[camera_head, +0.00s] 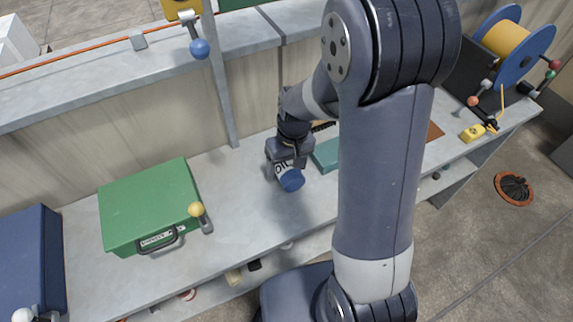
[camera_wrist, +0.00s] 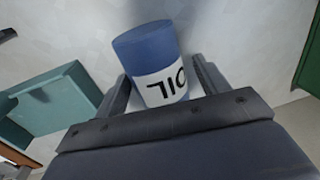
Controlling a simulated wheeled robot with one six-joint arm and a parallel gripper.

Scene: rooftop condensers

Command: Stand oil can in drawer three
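The oil can (camera_head: 290,179) is a blue and white cylinder with black "OIL" lettering. It is tilted at the end of my gripper (camera_head: 284,158), over the middle of the grey bench. In the wrist view, the oil can (camera_wrist: 152,62) sits between the two fingers of my gripper (camera_wrist: 165,85), which close on its sides. Its far end is blue. I cannot tell whether it touches the bench. A teal open-topped box (camera_wrist: 45,105) lies left of the can in the wrist view; it shows partly behind my arm (camera_head: 326,156) in the head view. No numbered drawer is readable.
A green case (camera_head: 150,200) with a black handle and a yellow-knobbed lever (camera_head: 200,215) stand left on the bench (camera_head: 245,215). A blue box (camera_head: 30,260) is farther left. A post (camera_head: 222,90) rises behind. A cable reel (camera_head: 510,50) stands right. A lower shelf holds small items.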

